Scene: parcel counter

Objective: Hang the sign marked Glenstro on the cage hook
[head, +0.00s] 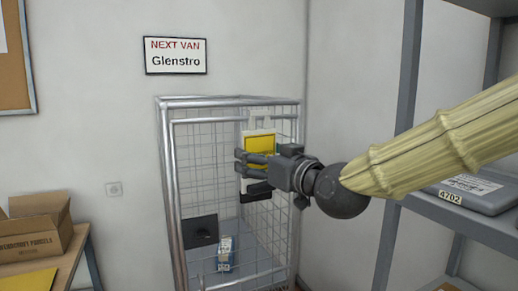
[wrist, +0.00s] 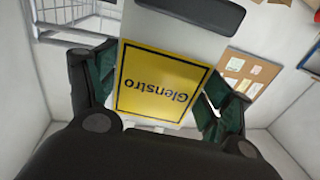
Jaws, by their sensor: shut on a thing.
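The yellow sign marked Glenstro (wrist: 165,85) has a black border and reads upside down in the wrist view. It also shows in the head view (head: 261,144), with a pale part above its yellow face. My gripper (head: 243,162) is shut on the sign, with fingers on both sides of it in the wrist view (wrist: 160,95). The sign is held up, close to upright, at the upper part of the wire cage (head: 174,190). I cannot tell whether it touches the cage. The cage hook cannot be made out; the sign and gripper cover part of the cage.
A black item (head: 200,232) and a small blue-and-white parcel (head: 225,250) are in the cage. A wall board (head: 175,56) reads NEXT VAN Glenstro. A cardboard box (head: 35,228) stands on a table at left. Grey shelving (head: 408,70) stands close at right.

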